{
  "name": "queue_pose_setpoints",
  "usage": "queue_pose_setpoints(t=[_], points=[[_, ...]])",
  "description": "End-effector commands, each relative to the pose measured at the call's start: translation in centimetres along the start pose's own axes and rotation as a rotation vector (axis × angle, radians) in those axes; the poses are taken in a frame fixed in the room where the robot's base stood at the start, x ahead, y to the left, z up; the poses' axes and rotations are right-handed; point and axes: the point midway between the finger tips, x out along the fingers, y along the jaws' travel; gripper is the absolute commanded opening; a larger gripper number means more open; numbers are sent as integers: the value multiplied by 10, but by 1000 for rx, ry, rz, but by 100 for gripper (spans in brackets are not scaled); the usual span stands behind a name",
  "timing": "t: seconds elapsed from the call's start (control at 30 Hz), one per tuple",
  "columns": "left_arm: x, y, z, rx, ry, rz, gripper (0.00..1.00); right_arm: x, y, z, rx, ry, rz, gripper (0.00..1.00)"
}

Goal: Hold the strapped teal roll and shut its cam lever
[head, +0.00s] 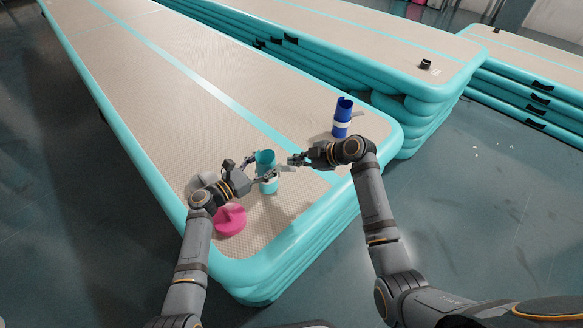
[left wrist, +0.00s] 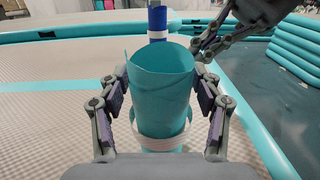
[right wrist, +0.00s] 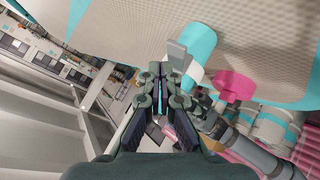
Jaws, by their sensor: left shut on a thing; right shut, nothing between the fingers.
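The teal roll (head: 266,157) stands upright on the beige top of the inflatable track, with a white strap (left wrist: 160,143) around its lower part. My left gripper (head: 262,179) is shut on the roll, one finger on each side in the left wrist view. A light grey tab, apparently the cam lever (head: 286,168), sticks out to the right of the roll. It also shows in the right wrist view (right wrist: 177,54) beside the teal roll (right wrist: 198,42). My right gripper (head: 294,160) is shut and empty, close to the lever; I cannot tell whether they touch.
A blue roll (head: 343,112) with a white strap stands behind to the right. A pink object (head: 230,220) lies at the front left. A pale object (head: 203,180) is partly hidden by my left arm. The track's teal edge (head: 310,228) is close in front; its far surface is clear.

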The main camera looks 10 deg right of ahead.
Motion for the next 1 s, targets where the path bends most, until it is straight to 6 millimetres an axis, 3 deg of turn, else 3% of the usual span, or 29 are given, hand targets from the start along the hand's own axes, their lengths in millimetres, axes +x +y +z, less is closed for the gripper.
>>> queue_pose_setpoints(t=[1.0], points=[[0,0,0,0,-1,0,18,9,-6,6,1,0,-1,0]])
